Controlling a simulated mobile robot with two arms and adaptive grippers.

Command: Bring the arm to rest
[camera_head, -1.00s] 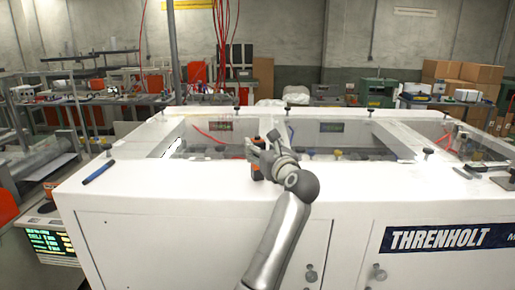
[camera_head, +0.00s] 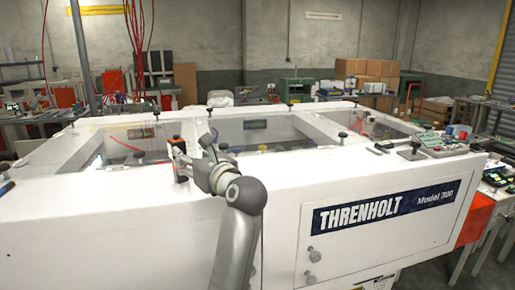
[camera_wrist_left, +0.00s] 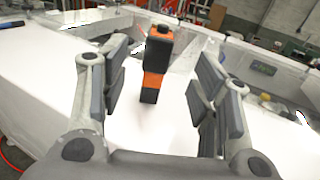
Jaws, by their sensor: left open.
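My left gripper (camera_head: 187,160) is over the white top of the large machine (camera_head: 110,210), its arm rising from the bottom of the head view. In the left wrist view the jaws (camera_wrist_left: 160,80) are wide open. An orange and black block-like object (camera_wrist_left: 157,62) stands upright on the white top between the fingers' directions, with visible gaps on both sides. In the head view this object (camera_head: 177,142) is partly hidden behind the gripper. My right gripper is not in view.
The machine's glazed bays with black knobs lie just beyond the gripper. A control box (camera_head: 437,143) and a small black item (camera_head: 411,151) sit on the top at right. A blue pen-like item (camera_head: 7,187) lies at the left edge. The front white top is mostly clear.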

